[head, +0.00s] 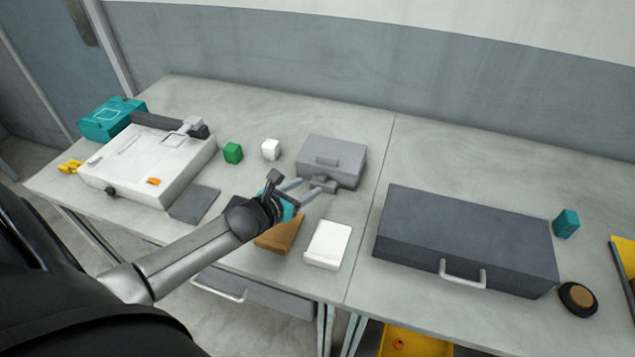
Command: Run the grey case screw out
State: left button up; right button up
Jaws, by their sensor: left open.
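The grey case (345,155) lies on the table behind the middle front edge, with a raised block on its top. A small grey stub (326,184), which may be the case screw, sticks out at its near side, low and left of centre. My left gripper (306,188) is open, its fingers pointing at this stub from the front left. The fingertips are very close to the stub; I cannot tell whether they touch it. My right gripper is not in view.
A white block (328,245) and a brown block (279,234) lie near the front edge. A white machine (145,165) is at left, a large dark case (468,235) at right.

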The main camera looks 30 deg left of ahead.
aim_at(321, 179)
pick_arm(q)
jog(key=shift+b+x, duration=0.75)
jog(key=shift+x, duration=2.35)
grip_shut()
